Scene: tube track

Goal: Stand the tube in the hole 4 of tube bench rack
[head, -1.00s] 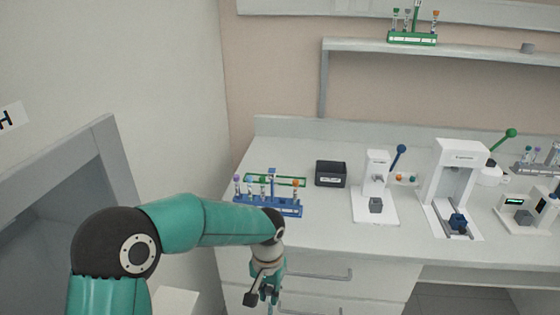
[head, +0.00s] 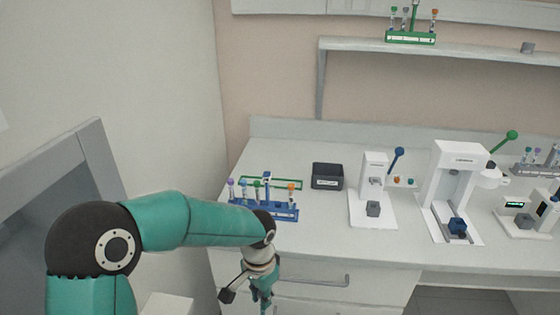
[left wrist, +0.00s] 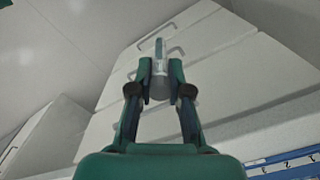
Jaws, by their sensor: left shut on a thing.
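My left gripper (left wrist: 160,82) is shut on a tube (left wrist: 159,66), which shows pale and greyish between the fingertips in the left wrist view. In the head view the left gripper (head: 262,295) hangs in front of the drawers, below the bench's front edge; the tube cannot be made out there. A blue rack (head: 280,213) with several capped tubes stands on the bench at the left, just beyond my left wrist, which hides part of it. A blue rack edge (left wrist: 285,165) also shows at the lower right in the left wrist view. Hole numbers are too small to read. My right gripper is not in view.
A green rack frame (head: 288,181) lies behind the blue rack. A black box (head: 327,177), a white device with a blue lever (head: 372,185) and a larger white device (head: 455,185) stand to the right. A shelf above holds a green rack (head: 410,38).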

